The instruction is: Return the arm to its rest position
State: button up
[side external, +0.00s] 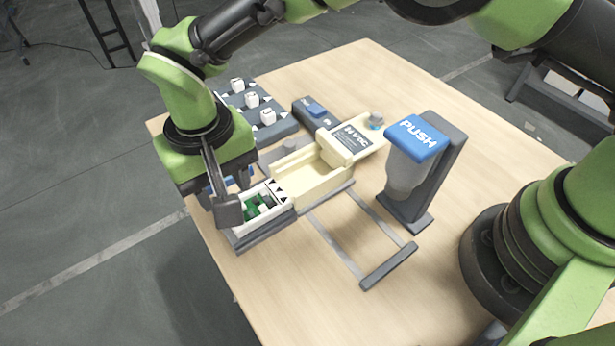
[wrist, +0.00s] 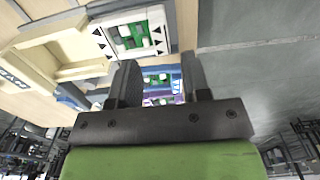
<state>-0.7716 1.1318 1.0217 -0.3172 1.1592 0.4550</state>
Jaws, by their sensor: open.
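My gripper (side external: 236,196) is at the left side of the table, pointing down beside a small white box (side external: 280,208) that holds green and white pieces. In the wrist view the two dark fingers of my gripper (wrist: 160,78) stand apart, with nothing held between them. The white box (wrist: 163,30) also shows there, just beyond the fingers. Whether a finger touches the box, I cannot tell. In the side view the near finger hides part of the box's left end.
A cream tray (side external: 318,186) adjoins the box. A dispenser marked PUSH (side external: 418,137) stands right of it. A dark rack with white cubes (side external: 252,101) and a blue-buttoned unit (side external: 316,108) lie behind. The wooden table (side external: 300,290) is bare in front.

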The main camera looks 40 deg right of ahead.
jog(key=shift+r, duration=0.6)
jog(key=d+r+m+t+y, duration=0.2)
jog(key=d+r, duration=1.2)
jog(key=r, duration=0.4)
jog(key=s+d+r+m+t, duration=0.1)
jog(key=s+d+r+t, duration=0.1)
jog(key=s+d, duration=0.4)
jog(key=s+d+r+m+t, duration=0.1)
jog(key=s+d+r+t, duration=0.1)
jog(key=s+d, duration=0.5)
jog(key=shift+s+t, duration=0.6)
jog(key=shift+s, duration=1)
